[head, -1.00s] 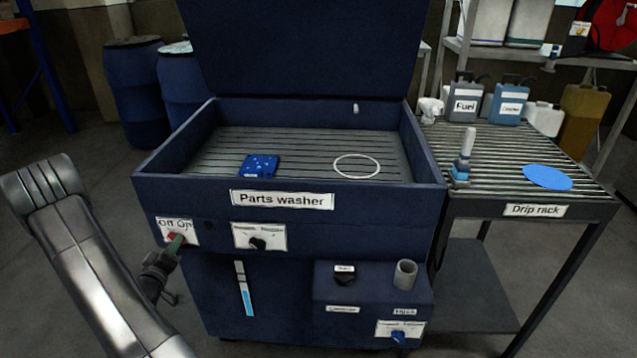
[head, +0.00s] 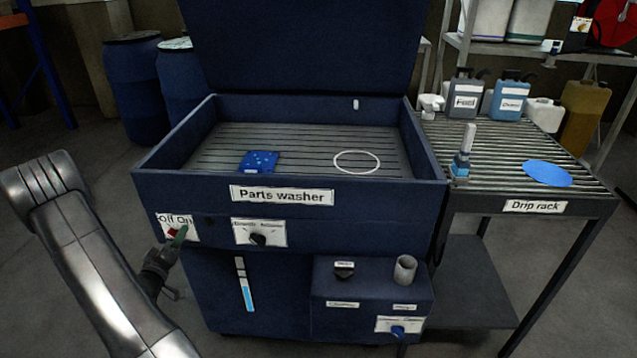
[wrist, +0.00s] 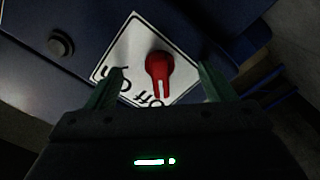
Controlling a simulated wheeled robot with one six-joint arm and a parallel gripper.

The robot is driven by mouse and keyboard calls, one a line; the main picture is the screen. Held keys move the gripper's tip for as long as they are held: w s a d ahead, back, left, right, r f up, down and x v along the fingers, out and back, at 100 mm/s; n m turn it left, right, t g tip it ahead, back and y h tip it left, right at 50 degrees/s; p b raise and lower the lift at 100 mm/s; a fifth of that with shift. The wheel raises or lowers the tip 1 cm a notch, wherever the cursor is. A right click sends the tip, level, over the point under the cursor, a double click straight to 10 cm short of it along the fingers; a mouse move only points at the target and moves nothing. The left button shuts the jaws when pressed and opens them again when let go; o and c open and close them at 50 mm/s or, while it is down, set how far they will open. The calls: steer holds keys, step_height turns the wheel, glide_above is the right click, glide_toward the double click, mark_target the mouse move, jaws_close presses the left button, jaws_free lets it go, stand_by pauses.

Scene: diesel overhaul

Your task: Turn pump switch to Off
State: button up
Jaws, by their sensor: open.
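The pump switch is a red knob (wrist: 158,72) on a white plate (wrist: 134,52) lettered Off and On. In the wrist view the knob lies between my gripper's two green fingers, with a visible gap on each side. Its white mark points down in that view, nearer the Off lettering than the On. In the head view the plate (head: 187,222) is on the left of the parts washer's front, with the red knob (head: 172,234) partly hidden. My gripper (head: 179,236) is in front of it. My gripper (wrist: 160,80) is open and empty.
A round dark button (wrist: 60,44) is beside the plate in the wrist view. The drip rack (head: 560,195) stands at the right. Blue drums (head: 135,90) stand behind left.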

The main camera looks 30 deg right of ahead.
steer(key=b+v, duration=0.1)
steer(key=v, duration=0.6)
stand_by(0.5)
steer(key=w+d+m+b, duration=0.3)
steer(key=w+d+m, duration=0.1)
steer(key=w+m, duration=0.1)
steer(key=shift+w+d+m, duration=0.15)
steer(key=shift+w+m, duration=0.15)
steer(key=shift+m, duration=0.6)
stand_by(0.5)
